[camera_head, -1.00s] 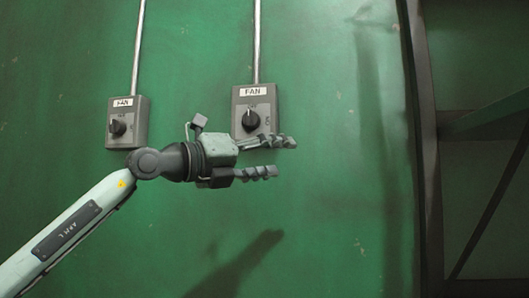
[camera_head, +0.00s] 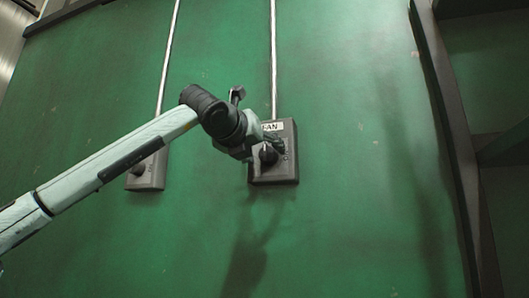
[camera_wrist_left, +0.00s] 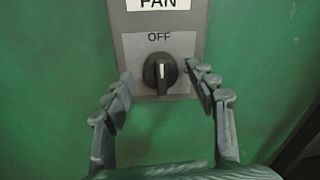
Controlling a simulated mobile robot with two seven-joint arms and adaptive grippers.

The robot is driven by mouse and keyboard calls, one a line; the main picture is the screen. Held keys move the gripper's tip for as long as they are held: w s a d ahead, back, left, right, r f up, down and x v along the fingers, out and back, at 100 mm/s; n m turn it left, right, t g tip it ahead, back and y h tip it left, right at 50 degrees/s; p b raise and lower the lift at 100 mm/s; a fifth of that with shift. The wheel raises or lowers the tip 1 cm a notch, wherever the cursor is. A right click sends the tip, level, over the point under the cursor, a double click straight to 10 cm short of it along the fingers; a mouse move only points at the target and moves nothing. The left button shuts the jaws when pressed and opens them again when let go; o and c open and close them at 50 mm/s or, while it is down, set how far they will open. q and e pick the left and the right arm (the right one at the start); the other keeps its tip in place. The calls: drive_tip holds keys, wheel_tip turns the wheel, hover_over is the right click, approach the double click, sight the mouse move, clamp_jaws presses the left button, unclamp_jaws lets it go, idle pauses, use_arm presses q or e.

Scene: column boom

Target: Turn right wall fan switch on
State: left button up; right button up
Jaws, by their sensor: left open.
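The right fan switch (camera_head: 286,170) is a grey box on the green wall with a white FAN label and a black rotary knob (camera_head: 268,153). In the left wrist view the knob (camera_wrist_left: 160,72) has its white mark pointing up at OFF. My left gripper (camera_wrist_left: 158,85) is open, with one fingertip on each side of the knob and small gaps seen between. In the head view my left gripper (camera_head: 264,150) is in front of the switch box and covers part of its label. My right gripper is not in view.
The left fan switch (camera_head: 147,178) is on the same wall, partly hidden behind my left arm. Thin conduits (camera_head: 273,60) rise from both boxes. A dark metal frame (camera_head: 447,140) stands at the right. The wall below the boxes is clear.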

use_arm(q)
drive_tip(key=shift+w+d, duration=0.2)
drive_tip(key=shift+w, duration=0.2)
drive_tip(key=c, duration=1.2)
drive_tip(key=shift+o, duration=0.2)
